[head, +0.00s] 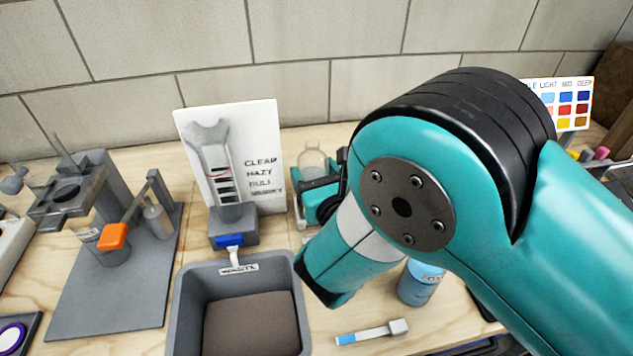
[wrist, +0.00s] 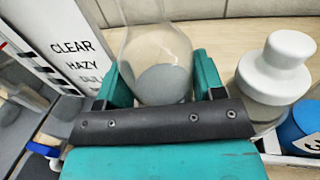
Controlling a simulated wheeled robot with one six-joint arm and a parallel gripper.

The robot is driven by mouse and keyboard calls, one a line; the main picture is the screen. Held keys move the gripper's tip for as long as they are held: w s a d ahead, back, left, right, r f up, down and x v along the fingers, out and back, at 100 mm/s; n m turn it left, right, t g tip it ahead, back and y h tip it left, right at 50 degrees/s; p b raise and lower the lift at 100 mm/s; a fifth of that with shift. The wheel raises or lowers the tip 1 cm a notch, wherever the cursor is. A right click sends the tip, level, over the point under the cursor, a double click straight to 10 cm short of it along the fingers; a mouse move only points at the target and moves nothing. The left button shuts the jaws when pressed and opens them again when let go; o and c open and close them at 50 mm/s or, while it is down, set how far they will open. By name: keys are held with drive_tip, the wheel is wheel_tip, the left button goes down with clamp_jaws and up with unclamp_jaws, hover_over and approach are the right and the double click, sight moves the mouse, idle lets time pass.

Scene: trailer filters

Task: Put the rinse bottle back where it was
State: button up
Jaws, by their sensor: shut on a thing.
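A clear, rounded bottle with a narrowing neck (wrist: 157,55), which I take to be the rinse bottle, sits between the two teal fingers of my gripper (wrist: 160,88). My gripper is shut on it. The bottle's lower part is hidden behind the dark bar of the gripper in the wrist view. In the head view the bottle's clear top (head: 312,160) shows just right of the white text card, with my gripper (head: 318,197) around it. I cannot tell whether its base touches the table.
A text card (head: 262,150) stands behind a grey waste bin (head: 188,310). In the wrist view a white-capped bottle (wrist: 275,70) and a blue container (wrist: 300,130) stand close on the right. A blue-liquid bottle (head: 420,284) is beneath my arm. A grey stand (head: 110,290) is left.

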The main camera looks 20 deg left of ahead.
drive_tip(key=shift+f, duration=1.1)
drive_tip(key=shift+f, duration=0.15)
drive_tip(key=o, duration=0.9)
